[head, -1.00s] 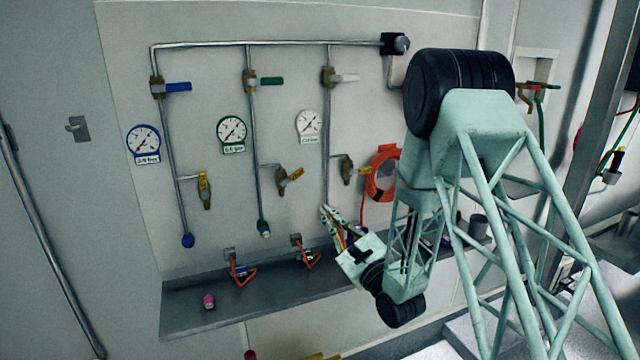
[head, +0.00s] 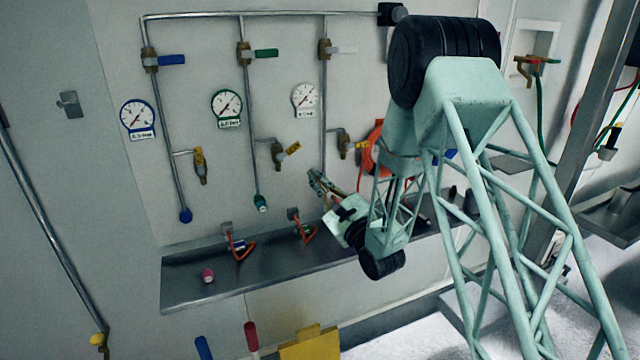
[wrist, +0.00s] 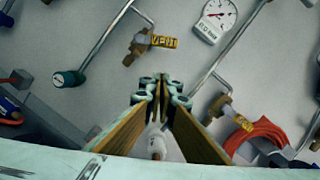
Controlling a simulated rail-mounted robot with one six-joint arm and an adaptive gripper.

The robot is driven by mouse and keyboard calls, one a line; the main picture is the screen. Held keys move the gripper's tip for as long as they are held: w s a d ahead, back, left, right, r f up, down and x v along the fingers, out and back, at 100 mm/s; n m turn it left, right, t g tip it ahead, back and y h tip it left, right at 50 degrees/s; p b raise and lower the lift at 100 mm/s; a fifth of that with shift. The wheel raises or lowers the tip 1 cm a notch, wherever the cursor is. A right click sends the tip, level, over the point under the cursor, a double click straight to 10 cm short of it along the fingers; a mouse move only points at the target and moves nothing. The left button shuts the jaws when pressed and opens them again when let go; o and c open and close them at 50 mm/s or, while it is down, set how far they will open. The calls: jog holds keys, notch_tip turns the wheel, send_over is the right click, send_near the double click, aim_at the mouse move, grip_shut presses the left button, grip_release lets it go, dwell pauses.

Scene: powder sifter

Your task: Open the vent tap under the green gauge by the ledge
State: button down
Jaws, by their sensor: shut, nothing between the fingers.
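The green gauge (head: 227,106) hangs on the wall panel, with a green-rimmed face and label. The vent tap (head: 279,154) is brass, below and right of that gauge, on a side branch of the green line. Its yellow lever points right and slightly up. In the wrist view the tap (wrist: 138,48) and its lever lettered VENT (wrist: 164,41) lie ahead of the fingertips, slightly left. My gripper (head: 314,178) is shut and empty, below and right of this tap, apart from it. In the wrist view my gripper (wrist: 160,86) shows its fingertips together.
The grey ledge (head: 190,290) runs below, bearing a pink item (head: 207,274) and orange-handled parts. An orange hose coil (head: 370,150) hangs farther right. Blue-line tap (head: 201,165) is left.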

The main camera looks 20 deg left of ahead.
aim_at(289, 152)
jog(key=w+a+r, duration=0.1)
jog(key=a+r, duration=0.3)
jog(key=a, duration=0.1)
jog(key=shift+w+r, duration=0.2)
jog(key=shift+w, duration=0.2)
jog(key=shift+r+n, duration=0.1)
jog(key=shift+n, duration=0.2)
dwell(0.6)
jog(key=shift+d+n, duration=0.1)
jog(key=shift+n, duration=0.2)
